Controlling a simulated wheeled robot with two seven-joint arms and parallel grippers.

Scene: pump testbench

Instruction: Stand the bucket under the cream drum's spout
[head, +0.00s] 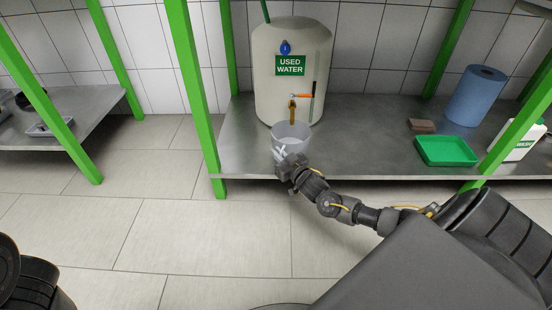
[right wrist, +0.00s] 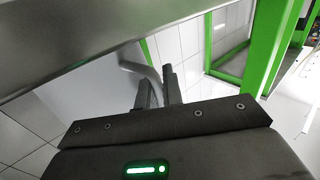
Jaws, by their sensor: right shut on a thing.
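The cream drum (head: 275,45) with a "USED WATER" label stands on the metal shelf. Its brass spout (head: 292,113) points down at the front, below an orange lever. The pale grey bucket (head: 291,132) is upright in front of the drum, its open mouth just below the spout in the head view. My right gripper (head: 281,154) is at the bucket's near side, shut on its handle. The right wrist view shows the fingers (right wrist: 157,92) at a curved grey handle (right wrist: 143,69) beside the pale bucket wall (right wrist: 90,82). Whether the bucket's base touches the shelf is unclear. My left gripper is out of view.
The shelf (head: 365,155) has green posts, one (head: 193,85) left of the drum. To the right are a green tray (head: 447,151), a brown block (head: 421,126), a blue roll (head: 476,96) and a white container (head: 515,143). Shelf space between bucket and tray is clear.

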